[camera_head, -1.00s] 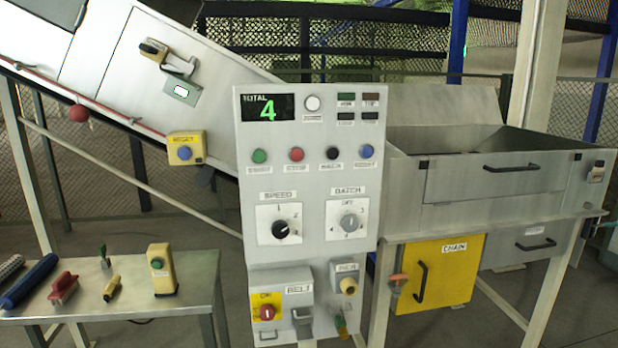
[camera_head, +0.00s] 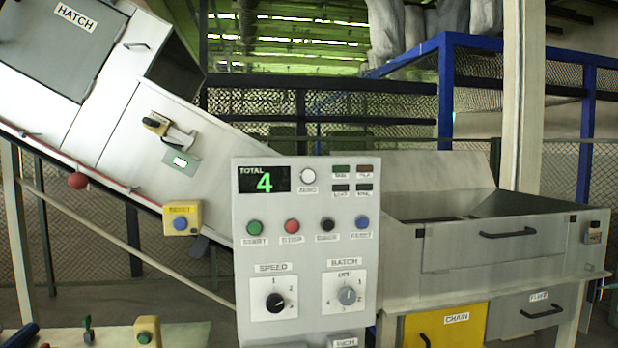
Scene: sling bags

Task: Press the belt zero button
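The grey control panel (camera_head: 305,240) stands upright in the middle of the head view. Its green display (camera_head: 264,180) reads TOTAL 4. A round white button (camera_head: 308,176) sits right of the display, with a small label under it that seems to read ZERO. Below is a row of green (camera_head: 254,228), red (camera_head: 292,226), black (camera_head: 328,224) and blue (camera_head: 362,222) buttons. Neither of my grippers shows in this view.
A white conveyor housing with a hatch (camera_head: 60,40) slopes down from the upper left. A yellow reset box (camera_head: 181,218) hangs on its edge. A metal hopper (camera_head: 500,245) stands right of the panel. A bench (camera_head: 190,335) is at lower left.

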